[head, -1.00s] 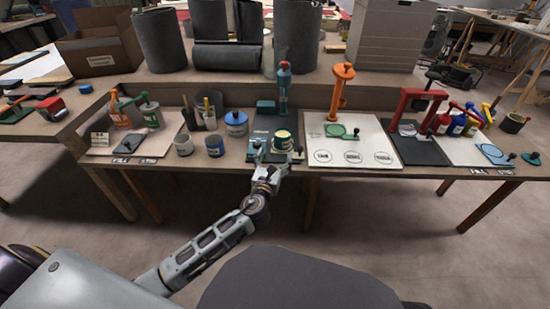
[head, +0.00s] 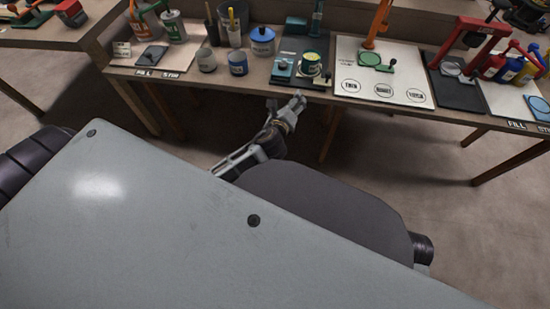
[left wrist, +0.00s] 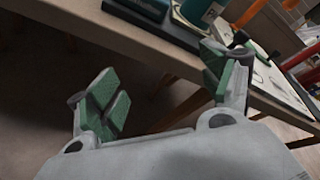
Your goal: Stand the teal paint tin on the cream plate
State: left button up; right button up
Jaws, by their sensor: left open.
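My left gripper (head: 298,98) is open and empty, in front of and below the table's front edge, apart from the tin. Its spread green-padded fingers (left wrist: 168,84) show in the left wrist view, where a teal cylinder (left wrist: 196,10) is cut by the top edge. My right gripper is out of view.
An orange stand (head: 379,22) rises behind the cream plate, and a red stand (head: 468,35) is farther right. The floor before the table is clear.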

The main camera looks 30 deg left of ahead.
pick_arm(q)
jog(key=s+d+f+n+g+h, duration=0.2)
jog(key=s+f+n+g, duration=0.3)
jog(key=s+n, duration=0.6)
jog(key=s+d+f+n+g+h, duration=0.3)
jog(key=s+d+f+n+g, duration=0.1)
jog(key=s+n, duration=0.7)
notch_tip(320, 180, down, 2)
jog(key=shift+s+d+f+n+g, duration=0.1)
jog(key=shift+s+d+n+g, duration=0.3)
jog(key=shift+s, duration=0.65)
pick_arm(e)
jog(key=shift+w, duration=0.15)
pick_arm(q)
jog(key=shift+a, duration=0.1)
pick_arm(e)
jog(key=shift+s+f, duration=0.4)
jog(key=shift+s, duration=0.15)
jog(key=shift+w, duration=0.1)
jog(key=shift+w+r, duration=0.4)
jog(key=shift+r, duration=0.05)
